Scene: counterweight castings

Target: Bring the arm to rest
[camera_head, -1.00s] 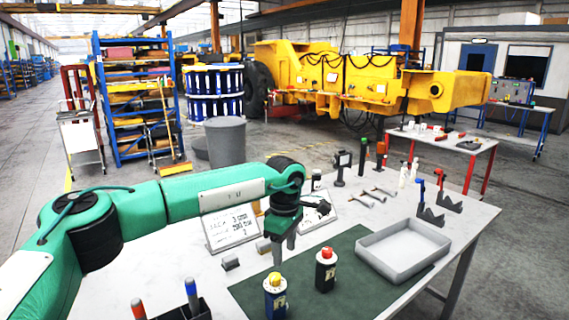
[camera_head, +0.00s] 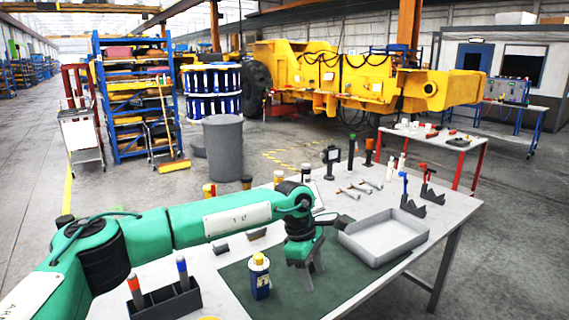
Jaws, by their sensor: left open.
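My left arm (camera_head: 170,232) is green and reaches in from the left over the workbench. My left gripper (camera_head: 313,275) is open and points down over the dark green mat (camera_head: 228,278), close to the tray's left side. I see nothing held between its fingers. A dark blue bottle with a yellow cap (camera_head: 260,277) stands upright on the mat, left of the gripper and apart from it. No red-capped bottle shows on the mat now; the gripper may hide it. My right gripper is not in view.
A grey tray (camera_head: 355,250) sits right of the gripper. A black holder with markers (camera_head: 165,303) stands at the front left. Tools (camera_head: 360,188) and dark brackets (camera_head: 413,207) lie at the back right. Several capped containers (camera_head: 246,182) stand behind my arm.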

